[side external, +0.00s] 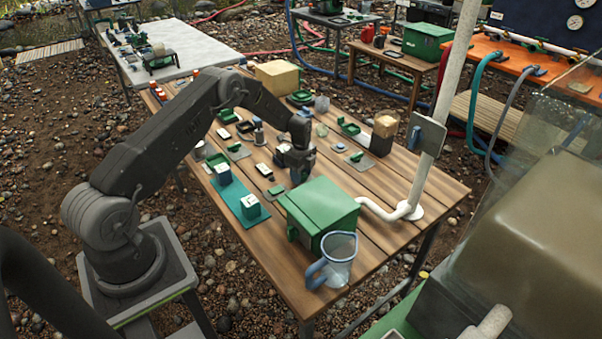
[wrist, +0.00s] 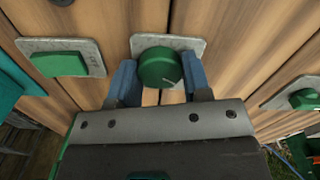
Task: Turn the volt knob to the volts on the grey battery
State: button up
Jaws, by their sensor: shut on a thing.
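In the wrist view a round green knob (wrist: 158,66) sits on a grey plate (wrist: 190,43) on the plank table. My gripper (wrist: 160,78) is shut on this knob, with one blue fingertip on each side of it. A small pale mark shows near the knob's lower edge; no printed scale is readable. In the side external view my gripper (side external: 298,175) points down at the table behind the green box, and the knob under it is hidden. I cannot pick out the grey battery or any voltage label with certainty.
A green box (side external: 320,208) and a clear jug (side external: 340,258) stand close in front of my gripper. A white pole (side external: 428,150) rises at the right. Another plate with a green rectangular piece (wrist: 60,64) lies left.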

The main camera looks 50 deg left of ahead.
jog(key=shift+c, duration=0.2)
jog(key=m, duration=0.6)
jog(key=o, duration=0.8)
jog(key=shift+c, duration=0.2)
jog(key=shift+r, duration=3.5)
